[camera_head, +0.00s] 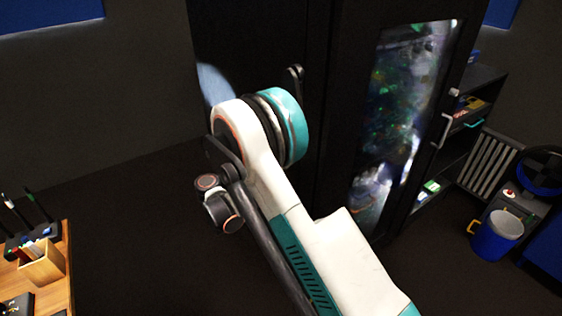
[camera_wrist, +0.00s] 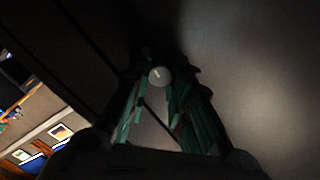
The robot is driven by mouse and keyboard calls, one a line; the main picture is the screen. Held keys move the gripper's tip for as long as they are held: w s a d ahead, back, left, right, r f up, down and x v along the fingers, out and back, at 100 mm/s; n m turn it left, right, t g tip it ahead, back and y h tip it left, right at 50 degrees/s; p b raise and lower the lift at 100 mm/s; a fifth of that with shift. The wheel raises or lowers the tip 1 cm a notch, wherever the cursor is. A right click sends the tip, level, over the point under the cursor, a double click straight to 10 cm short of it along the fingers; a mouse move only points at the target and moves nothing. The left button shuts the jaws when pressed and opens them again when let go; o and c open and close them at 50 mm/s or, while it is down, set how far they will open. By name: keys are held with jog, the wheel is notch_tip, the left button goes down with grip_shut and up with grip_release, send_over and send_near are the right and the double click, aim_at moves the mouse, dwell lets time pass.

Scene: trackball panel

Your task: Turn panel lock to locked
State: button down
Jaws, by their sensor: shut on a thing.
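The panel lock (camera_wrist: 159,76) is a small round pale knob with a short light mark across it, in the upper middle of the wrist view. My gripper (camera_wrist: 158,84) has its teal and dark fingers on either side of the knob and is shut on it. The mark looks tilted, but it is too small and dim to read whether it means locked or unlocked. The head view hides the lock and my fingertips behind my own white and teal arm.
A dark cabinet (camera_head: 260,45) stands close ahead of my arm. A glass-fronted door (camera_head: 405,110) with a handle (camera_head: 441,131) is to its right. A wooden desk (camera_head: 65,262) is at lower left and a blue bucket (camera_head: 492,240) at right. Dark floor at left looks clear.

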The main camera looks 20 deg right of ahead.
dwell(0.5)
jog(key=c, duration=1.4)
grip_release()
jog(key=v, duration=1.2)
jog(key=shift+r, duration=0.15)
